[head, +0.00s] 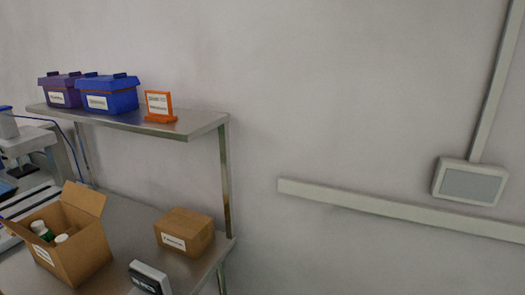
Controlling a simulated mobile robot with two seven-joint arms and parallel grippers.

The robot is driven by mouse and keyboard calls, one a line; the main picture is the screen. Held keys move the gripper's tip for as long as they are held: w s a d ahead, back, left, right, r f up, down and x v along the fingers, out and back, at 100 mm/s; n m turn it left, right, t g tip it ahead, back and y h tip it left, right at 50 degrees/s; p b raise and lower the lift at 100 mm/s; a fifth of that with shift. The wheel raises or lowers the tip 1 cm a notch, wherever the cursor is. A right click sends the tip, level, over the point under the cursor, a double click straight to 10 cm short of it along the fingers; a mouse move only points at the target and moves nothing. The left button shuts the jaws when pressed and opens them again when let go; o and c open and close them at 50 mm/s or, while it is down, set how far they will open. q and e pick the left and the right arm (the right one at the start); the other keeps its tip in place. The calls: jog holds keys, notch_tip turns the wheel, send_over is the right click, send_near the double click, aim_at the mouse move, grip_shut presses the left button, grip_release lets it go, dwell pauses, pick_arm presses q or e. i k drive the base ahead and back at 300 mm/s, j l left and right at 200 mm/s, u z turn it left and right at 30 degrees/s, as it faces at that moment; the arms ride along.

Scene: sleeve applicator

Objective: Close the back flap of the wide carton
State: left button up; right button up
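An open brown carton (77,255) with a white label stands on the metal table at the lower left. One flap (83,198) stands up at its back right, and another flap (17,229) sticks out at its left. Bottles with white and green tops (43,231) show inside. A closed brown carton (185,232) with a white label sits to the right on the same table. I cannot tell for sure which of the two is the wide carton. Neither of my grippers is in view.
A metal shelf (200,125) above the table holds a purple box (58,91), a blue box (108,96) and an orange sign (160,106). A small dark-faced device (150,279) sits at the table's front. A white machine (36,143) stands at the left.

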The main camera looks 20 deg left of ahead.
aim_at(92, 202)
jog(key=i+u, duration=0.1)
jog(key=u, duration=0.3)
jog(key=i+l+u, duration=0.15)
jog(key=u, duration=0.3)
jog(key=l+u, duration=0.15)
jog(key=u, duration=0.25)
jog(key=i+l+u, duration=0.15)
jog(key=u, duration=0.3)
jog(key=l+u, duration=0.2)
jog(key=u, duration=0.2)
jog(key=l+u, duration=0.2)
jog(key=u, duration=0.25)
jog(key=i+l+u, duration=0.1)
jog(key=l+u, duration=0.65)
jog(key=u, duration=0.2)
jog(key=i, duration=0.05)
